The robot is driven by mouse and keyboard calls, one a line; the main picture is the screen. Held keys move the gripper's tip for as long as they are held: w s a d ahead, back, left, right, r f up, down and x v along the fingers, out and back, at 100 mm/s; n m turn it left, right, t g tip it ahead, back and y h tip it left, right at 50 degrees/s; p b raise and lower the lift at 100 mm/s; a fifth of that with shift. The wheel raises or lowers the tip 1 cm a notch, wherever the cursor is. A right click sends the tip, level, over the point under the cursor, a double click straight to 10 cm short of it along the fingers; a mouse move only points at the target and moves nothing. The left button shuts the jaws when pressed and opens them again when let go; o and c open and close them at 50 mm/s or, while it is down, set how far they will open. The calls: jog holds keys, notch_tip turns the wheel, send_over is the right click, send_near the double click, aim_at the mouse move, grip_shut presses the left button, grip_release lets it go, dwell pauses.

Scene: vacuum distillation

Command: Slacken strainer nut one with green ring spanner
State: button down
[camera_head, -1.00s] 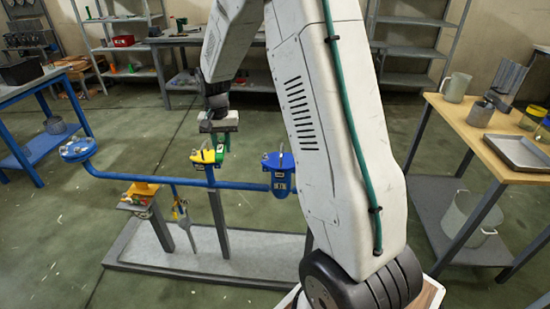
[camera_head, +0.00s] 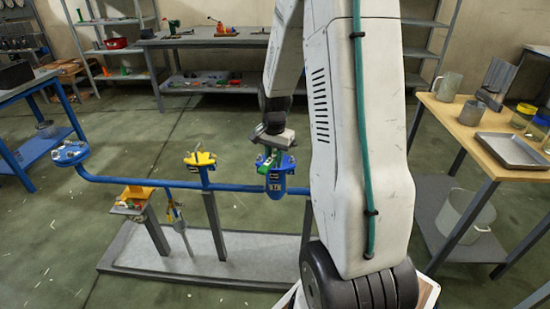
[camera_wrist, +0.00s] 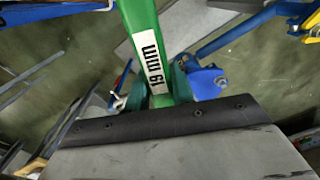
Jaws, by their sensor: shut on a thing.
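My gripper (camera_head: 271,146) is shut on the green ring spanner (camera_head: 267,162), just above the blue strainer (camera_head: 277,183) at the right part of the blue pipe. In the wrist view the spanner (camera_wrist: 142,42) runs up from the jaws and bears a white label reading "19 mm". Part of the blue strainer (camera_wrist: 207,83) shows beyond the jaws there. The strainer's top is partly hidden by my gripper and the spanner. I cannot make out strainer nut one, or whether the spanner's ring is around a nut.
A yellow-topped fitting (camera_head: 200,160) stands on the pipe to the left, and a blue flange (camera_head: 70,153) is at its far left end. A wooden table (camera_head: 461,122) with a metal tray (camera_head: 513,150) stands at the right.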

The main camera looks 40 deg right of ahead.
jog(key=shift+f, duration=3.75)
jog(key=s+n, duration=0.1)
jog(key=s+d+n, duration=0.1)
jog(key=shift+s+d, duration=0.1)
jog(key=shift+s, duration=0.25)
jog(key=shift+n, duration=0.3)
jog(key=shift+s+d+f+n, duration=0.1)
jog(key=shift+s+d+n, duration=0.3)
jog(key=shift+s+n, duration=0.2)
jog(key=shift+s+d+n, duration=0.4)
jog(key=shift+s+n, duration=0.1)
jog(key=shift+s, duration=0.1)
